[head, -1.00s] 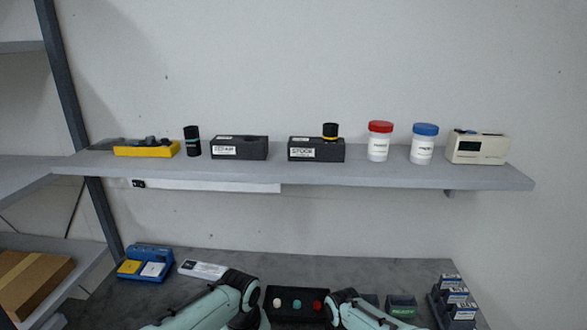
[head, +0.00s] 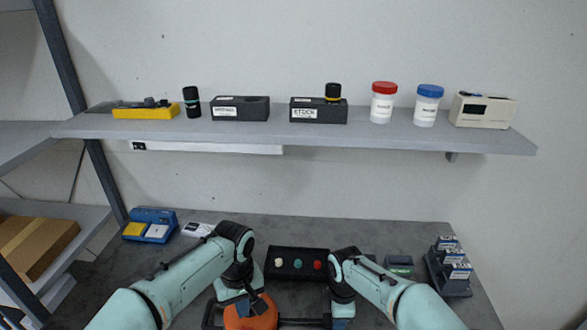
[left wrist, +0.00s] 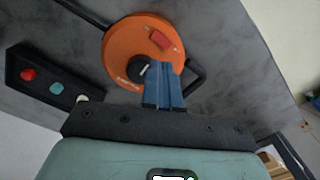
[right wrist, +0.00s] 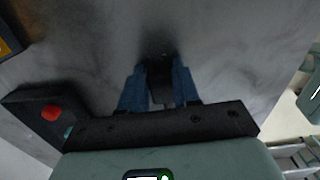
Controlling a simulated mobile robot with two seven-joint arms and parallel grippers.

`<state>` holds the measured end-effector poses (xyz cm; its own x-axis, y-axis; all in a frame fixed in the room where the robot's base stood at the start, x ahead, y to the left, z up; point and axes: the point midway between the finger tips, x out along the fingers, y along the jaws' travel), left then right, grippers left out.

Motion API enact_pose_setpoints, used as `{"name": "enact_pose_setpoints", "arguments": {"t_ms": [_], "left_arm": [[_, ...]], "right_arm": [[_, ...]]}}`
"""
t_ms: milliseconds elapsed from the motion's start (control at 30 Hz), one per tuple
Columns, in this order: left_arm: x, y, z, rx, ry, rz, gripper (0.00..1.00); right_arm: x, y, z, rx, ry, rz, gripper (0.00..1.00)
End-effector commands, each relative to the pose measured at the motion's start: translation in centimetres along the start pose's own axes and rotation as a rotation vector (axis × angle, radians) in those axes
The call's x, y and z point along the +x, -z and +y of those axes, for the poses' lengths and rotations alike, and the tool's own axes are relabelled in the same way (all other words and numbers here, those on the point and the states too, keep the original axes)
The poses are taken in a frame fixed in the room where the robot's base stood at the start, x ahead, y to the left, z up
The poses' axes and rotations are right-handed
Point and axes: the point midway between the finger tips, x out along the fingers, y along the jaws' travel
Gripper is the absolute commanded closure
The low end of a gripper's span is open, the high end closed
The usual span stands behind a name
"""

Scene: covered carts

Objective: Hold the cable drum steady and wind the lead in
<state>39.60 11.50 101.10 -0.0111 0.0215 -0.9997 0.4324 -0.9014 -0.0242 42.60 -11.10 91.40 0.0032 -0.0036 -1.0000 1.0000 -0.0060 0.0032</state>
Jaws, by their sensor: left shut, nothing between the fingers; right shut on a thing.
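The orange cable drum (head: 250,315) lies on the grey bench at the bottom of the head view, with black bars at its sides. The left wrist view shows its orange face (left wrist: 125,50) with a red piece and a dark hub. My left gripper (left wrist: 164,88) is shut and empty, its blue fingers over the drum beside the hub; it also shows in the head view (head: 251,296). My right gripper (right wrist: 159,85) is shut on a black handle (right wrist: 159,70), right of the drum. The fingers hide part of the handle. I cannot make out the lead clearly.
Behind the drum is a black box (head: 285,254) with white, teal and red buttons. A blue device (head: 150,222) stands at the left, a dark rack (head: 452,285) at the right. A shelf (head: 400,138) with jars and boxes runs above the bench.

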Motion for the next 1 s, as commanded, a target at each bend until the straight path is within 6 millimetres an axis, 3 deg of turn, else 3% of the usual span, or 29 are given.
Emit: {"name": "enact_pose_setpoints", "arguments": {"t_ms": [133,300,567,800,1000], "left_arm": [[-1.9,0.0,0.2,0.002,-0.007,0.004,1.0],[-2.9,0.0,0.2,0.003,-0.009,0.004,1.0],[-3.0,-0.1,0.4,0.005,-0.011,0.005,1.0],[-3.9,-0.7,3.5,0.006,-0.012,0.006,1.0],[-2.6,-0.7,3.5,0.003,-0.01,0.004,1.0]], "right_arm": [[0.3,0.0,-0.2,-0.004,0.008,-0.005,1.0],[0.3,0.1,-0.2,-0.006,0.009,-0.004,1.0],[0.3,0.3,-0.2,-0.008,0.009,-0.001,1.0],[0.3,0.4,-0.2,-0.01,0.009,0.001,1.0],[0.3,0.5,-0.2,-0.009,0.009,0.003,1.0]]}}
